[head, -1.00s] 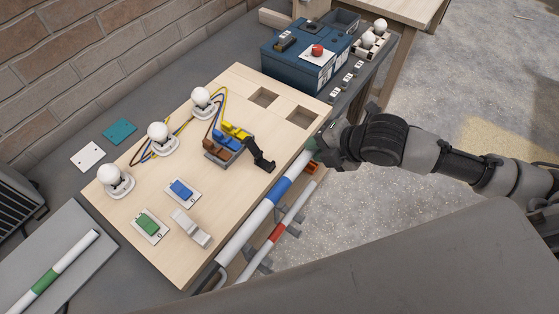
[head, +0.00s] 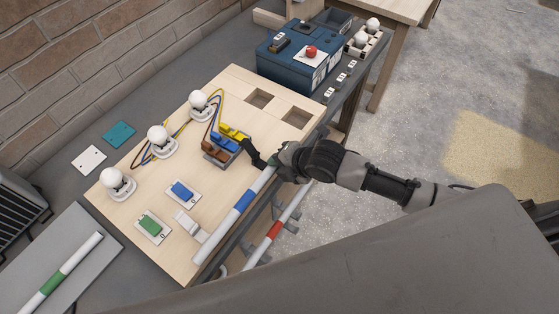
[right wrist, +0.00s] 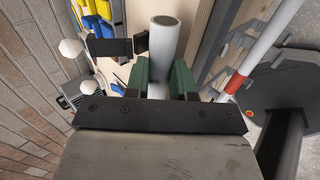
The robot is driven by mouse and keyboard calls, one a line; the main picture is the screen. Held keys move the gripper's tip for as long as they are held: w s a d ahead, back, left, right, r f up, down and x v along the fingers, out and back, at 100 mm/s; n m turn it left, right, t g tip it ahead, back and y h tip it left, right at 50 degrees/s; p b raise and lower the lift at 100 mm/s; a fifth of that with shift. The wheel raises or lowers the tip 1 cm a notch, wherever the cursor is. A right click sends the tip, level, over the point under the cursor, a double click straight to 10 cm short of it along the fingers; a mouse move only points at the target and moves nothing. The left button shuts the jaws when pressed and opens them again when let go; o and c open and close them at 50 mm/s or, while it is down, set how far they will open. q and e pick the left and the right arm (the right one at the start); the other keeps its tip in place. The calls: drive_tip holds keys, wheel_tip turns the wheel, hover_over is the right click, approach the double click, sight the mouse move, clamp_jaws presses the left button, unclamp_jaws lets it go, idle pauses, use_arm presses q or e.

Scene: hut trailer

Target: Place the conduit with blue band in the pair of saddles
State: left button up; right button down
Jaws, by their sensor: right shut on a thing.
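The white conduit with a blue band (head: 243,202) is held near its far end by my right gripper (head: 281,165). It lies slantwise over the right edge of the wooden board, its near end beside the pale saddle (head: 187,222). The black saddle (head: 254,153) stands up on the board just left of the gripper. Neither saddle visibly has the conduit in it; whether it touches the pale one I cannot tell. In the right wrist view the green fingers (right wrist: 162,80) are on both sides of the conduit (right wrist: 164,38), with the black saddle (right wrist: 118,47) to the left.
A conduit with a red band (head: 273,231) sits in holders below the board's right edge. The board (head: 225,178) carries bulbs, wires, terminal blocks and switches. A conduit with a green band (head: 52,284) lies on a grey panel at lower left. A blue box (head: 300,55) stands behind.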

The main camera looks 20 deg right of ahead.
drive_tip(key=shift+f, duration=0.1)
drive_tip(key=shift+f, duration=0.4)
drive_tip(key=shift+f+b, duration=0.1)
drive_tip(key=shift+b, duration=0.2)
drive_tip(key=c, duration=1)
unclamp_jaws()
drive_tip(key=shift+o, duration=0.2)
drive_tip(key=b+v, duration=0.1)
drive_tip(key=v, duration=1.2)
drive_tip(key=shift+w+a+r, duration=0.25)
drive_tip(key=shift+r, duration=0.05)
